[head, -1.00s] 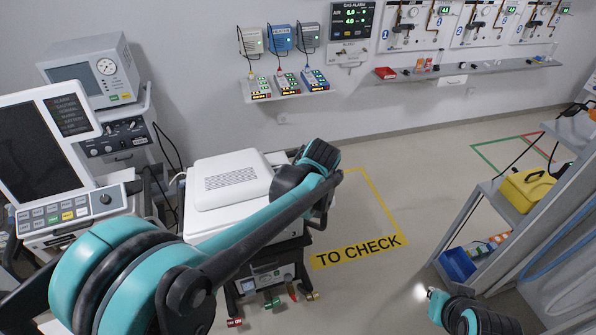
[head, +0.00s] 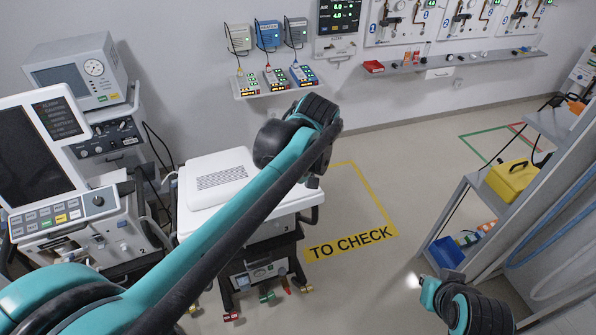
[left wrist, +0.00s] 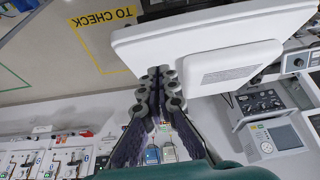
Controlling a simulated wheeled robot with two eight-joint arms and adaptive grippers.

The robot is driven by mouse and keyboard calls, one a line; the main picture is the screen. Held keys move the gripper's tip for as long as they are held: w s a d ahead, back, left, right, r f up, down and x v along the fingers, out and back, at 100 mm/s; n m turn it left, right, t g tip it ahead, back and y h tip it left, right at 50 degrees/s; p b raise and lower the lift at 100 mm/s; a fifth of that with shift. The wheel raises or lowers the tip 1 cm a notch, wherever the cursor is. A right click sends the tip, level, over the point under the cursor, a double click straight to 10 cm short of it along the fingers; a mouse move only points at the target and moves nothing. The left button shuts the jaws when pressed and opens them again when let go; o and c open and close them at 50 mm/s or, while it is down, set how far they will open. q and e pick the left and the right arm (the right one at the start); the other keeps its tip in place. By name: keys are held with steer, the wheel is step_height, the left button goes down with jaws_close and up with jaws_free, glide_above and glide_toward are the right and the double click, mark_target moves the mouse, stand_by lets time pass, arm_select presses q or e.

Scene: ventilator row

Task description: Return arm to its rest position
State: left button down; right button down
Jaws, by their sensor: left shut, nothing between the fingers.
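My left arm (head: 225,205) reaches from the lower left over the ventilator (head: 215,185), and its wrist joint (head: 300,130) is in front of the ventilator's right side. In the head view, my left gripper is mostly hidden by the arm. In the left wrist view, my left gripper (left wrist: 154,88) is shut and empty, its fingers pointing toward the edge of the white ventilator top (left wrist: 150,45). I cannot tell if they touch it. Part of my right arm (head: 465,305) shows at the lower right; its gripper is not visible.
A monitor ventilator (head: 40,160) stands at the left. A grey shelf (head: 470,225) with a yellow case (head: 512,180) stands at the right. A wall shelf (head: 275,90) holds small devices. The floor around the TO CHECK marking (head: 350,244) is clear.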

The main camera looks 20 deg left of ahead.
arm_select(q)
steer(key=s+f+m+t+h+b, duration=0.1)
steer(key=s+f+m+b, duration=0.1)
steer(key=s+f+b, duration=0.3)
steer(key=s+a+f+m+t+b, duration=0.1)
steer(key=s+f+m+b, duration=0.2)
steer(key=f+b, duration=0.9)
steer(key=s+f+m+t+h+b, duration=0.1)
steer(key=s+f+b, duration=0.7)
steer(key=f, duration=0.8)
steer(key=shift+a+m+t+h, duration=0.15)
steer(key=shift+m+t+h, duration=0.2)
steer(key=shift+m, duration=0.45)
steer(key=shift+s+r, duration=0.1)
